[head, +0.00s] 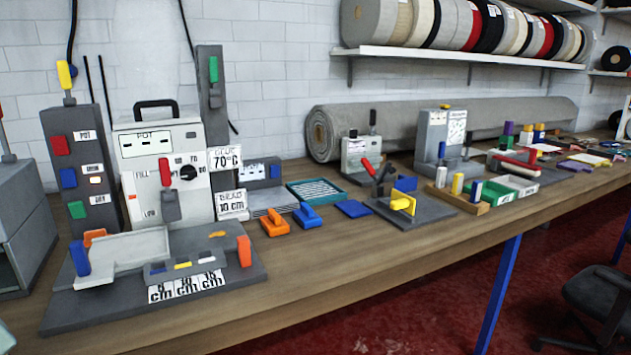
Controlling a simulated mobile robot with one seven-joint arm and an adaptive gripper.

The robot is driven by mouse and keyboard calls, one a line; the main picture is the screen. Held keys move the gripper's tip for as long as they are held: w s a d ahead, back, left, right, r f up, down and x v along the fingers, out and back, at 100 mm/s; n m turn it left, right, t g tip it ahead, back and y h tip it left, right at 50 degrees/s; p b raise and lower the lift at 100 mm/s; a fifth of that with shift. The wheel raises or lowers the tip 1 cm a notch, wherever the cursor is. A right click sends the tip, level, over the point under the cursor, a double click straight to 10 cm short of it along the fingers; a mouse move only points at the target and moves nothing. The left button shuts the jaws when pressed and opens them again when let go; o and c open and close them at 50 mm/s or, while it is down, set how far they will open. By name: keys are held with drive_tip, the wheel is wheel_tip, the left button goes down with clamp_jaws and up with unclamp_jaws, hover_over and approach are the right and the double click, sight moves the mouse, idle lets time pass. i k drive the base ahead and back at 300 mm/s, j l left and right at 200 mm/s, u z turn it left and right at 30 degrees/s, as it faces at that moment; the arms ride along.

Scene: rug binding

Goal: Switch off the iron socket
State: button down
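A grey upright socket post (97,112) stands at the left of the bench. It carries a red switch (60,145) by a label reading "POT", a blue switch (68,178) by a middle label (93,168) that seems to read "IRON", and a green switch (76,210) by a lower label (97,197) that is hard to read. Whether the switches are on or off cannot be told from here. A yellow plug-like piece (65,74) with a dark cord sits on top of the post. My gripper is not in view.
The pot machine (133,150) stands close on the post's right. A low grey jig (90,302) lies in front of the post, and a grey cabinet (22,215) is at its left. Orange and blue clips (307,215) lie on the wooden bench (330,270), whose front strip is clear.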

sight(68, 175)
drive_tip(key=u, duration=1.25)
drive_tip(key=i+l+z, duration=0.65)
drive_tip(key=l, duration=0.15)
drive_tip(key=k, duration=0.05)
